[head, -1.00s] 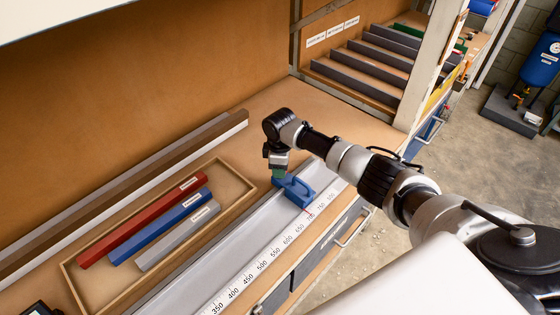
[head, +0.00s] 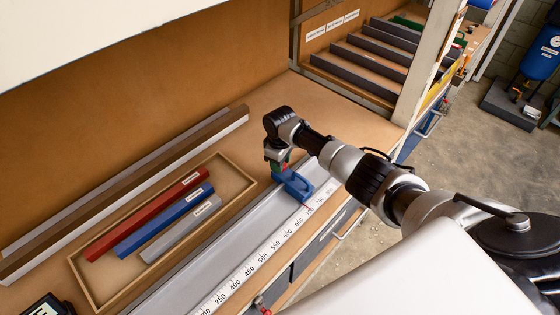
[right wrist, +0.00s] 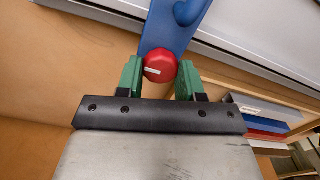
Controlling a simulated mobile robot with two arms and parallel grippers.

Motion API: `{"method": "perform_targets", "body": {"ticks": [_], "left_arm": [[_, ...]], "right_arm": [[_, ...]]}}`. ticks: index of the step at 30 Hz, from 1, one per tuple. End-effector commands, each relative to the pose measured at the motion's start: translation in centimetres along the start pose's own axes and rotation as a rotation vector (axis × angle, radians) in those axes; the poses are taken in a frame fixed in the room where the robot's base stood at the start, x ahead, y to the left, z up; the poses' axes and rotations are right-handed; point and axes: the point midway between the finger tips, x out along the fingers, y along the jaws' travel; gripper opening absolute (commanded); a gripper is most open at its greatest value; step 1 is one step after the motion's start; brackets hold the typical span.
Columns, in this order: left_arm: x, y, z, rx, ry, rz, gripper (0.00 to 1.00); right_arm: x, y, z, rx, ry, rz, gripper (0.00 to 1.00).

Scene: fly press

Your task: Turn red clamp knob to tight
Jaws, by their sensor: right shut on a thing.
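The red clamp knob (right wrist: 160,66), with a white pointer line, sits on the blue block (right wrist: 171,28) in the right wrist view. My right gripper (right wrist: 160,78) has its green fingers on either side of the knob and is shut on it. In the head view the blue block (head: 294,186) sits on the grey rail (head: 215,237), near the upper end of its scale. My right gripper (head: 278,163) reaches down at the block's far left end, and a little red shows there. My left gripper is not in view.
A wooden tray (head: 236,172) left of the rail holds red (head: 147,218), blue (head: 163,222) and grey (head: 180,232) bars. Long strips (head: 130,185) lie behind it. A stepped rack (head: 365,68) stands at the back. A dark device (head: 48,306) is at the lower left.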

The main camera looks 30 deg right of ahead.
Motion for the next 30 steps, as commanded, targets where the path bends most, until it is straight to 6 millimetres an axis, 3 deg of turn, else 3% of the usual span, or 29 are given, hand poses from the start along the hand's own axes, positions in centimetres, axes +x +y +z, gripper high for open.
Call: {"method": "perform_targets", "body": {"ticks": [5, 6, 11, 22, 30], "left_arm": [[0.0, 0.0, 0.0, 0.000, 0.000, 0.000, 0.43], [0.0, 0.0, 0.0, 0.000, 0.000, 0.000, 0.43], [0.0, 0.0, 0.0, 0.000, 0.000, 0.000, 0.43], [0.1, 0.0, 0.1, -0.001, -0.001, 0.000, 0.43], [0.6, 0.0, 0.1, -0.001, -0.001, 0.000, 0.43]], "right_arm": [[0.0, 0.0, 0.0, 0.002, 0.001, 0.000, 0.13], [0.0, 0.0, 0.0, 0.002, 0.001, 0.000, 0.40], [0.0, 0.0, 0.0, 0.001, 0.001, 0.000, 0.63], [-0.7, 0.0, -0.1, -0.001, 0.003, 0.000, 0.63], [-5.6, 0.1, 0.0, -0.002, 0.005, 0.003, 0.63]]}}
